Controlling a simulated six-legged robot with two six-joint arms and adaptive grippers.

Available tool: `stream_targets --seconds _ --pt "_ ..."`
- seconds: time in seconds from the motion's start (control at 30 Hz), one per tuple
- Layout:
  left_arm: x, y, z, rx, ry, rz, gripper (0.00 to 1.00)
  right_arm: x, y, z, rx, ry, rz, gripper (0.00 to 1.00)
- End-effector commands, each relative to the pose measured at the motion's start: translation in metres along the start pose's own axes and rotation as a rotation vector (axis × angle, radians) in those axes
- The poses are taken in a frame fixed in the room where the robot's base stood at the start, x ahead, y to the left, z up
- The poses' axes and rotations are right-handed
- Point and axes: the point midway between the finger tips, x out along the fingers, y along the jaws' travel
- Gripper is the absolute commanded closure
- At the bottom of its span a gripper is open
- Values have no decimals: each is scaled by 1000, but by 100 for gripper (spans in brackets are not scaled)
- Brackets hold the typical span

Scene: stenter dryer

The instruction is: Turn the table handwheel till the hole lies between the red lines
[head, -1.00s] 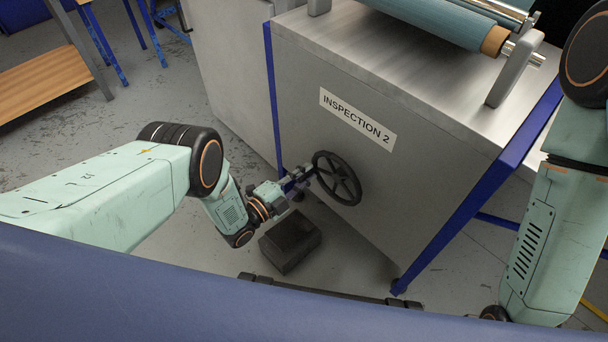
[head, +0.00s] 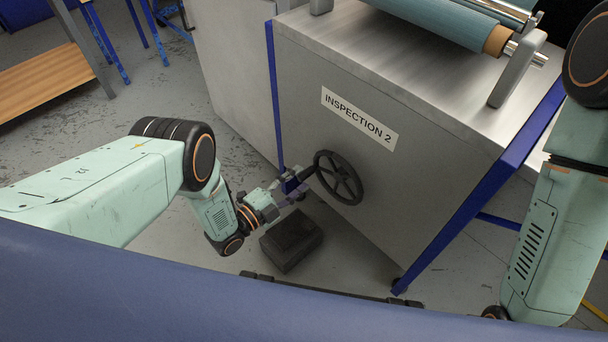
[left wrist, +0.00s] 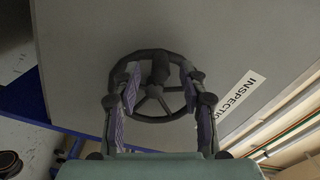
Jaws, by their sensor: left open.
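The dark handwheel (head: 338,178) is mounted on the front of the grey machine labelled INSPECTION 2. It is a round rim with several spokes, and it also shows in the left wrist view (left wrist: 155,116). My left gripper (head: 298,180) is open at the left side of the wheel. In the left wrist view its two fingers stand either side of the wheel's dark handle (left wrist: 160,68), with a gap visible; I cannot tell whether they touch the rim. The hole and the red lines are not visible. My right gripper is out of view.
A dark box (head: 291,240) lies on the floor below the wheel. The machine's blue frame post (head: 275,100) stands just left of the wheel. A roll of blue material (head: 440,18) sits on top of the machine.

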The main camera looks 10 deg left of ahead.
Motion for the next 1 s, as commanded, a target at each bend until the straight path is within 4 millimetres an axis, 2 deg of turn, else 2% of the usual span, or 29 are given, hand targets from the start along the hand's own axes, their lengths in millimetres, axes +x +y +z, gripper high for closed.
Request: stream_targets --seconds 0.03,0.2,0.4,0.6,1.0 --pt "-13 0 2 -2 -6 2 57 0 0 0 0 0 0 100" --pt "-48 0 2 -2 -5 1 57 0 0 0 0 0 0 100" --pt "-76 0 1 0 -3 0 57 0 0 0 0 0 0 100" --pt "-86 0 0 0 -2 -1 57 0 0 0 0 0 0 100" --pt "-87 0 0 0 -1 -1 57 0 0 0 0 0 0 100"
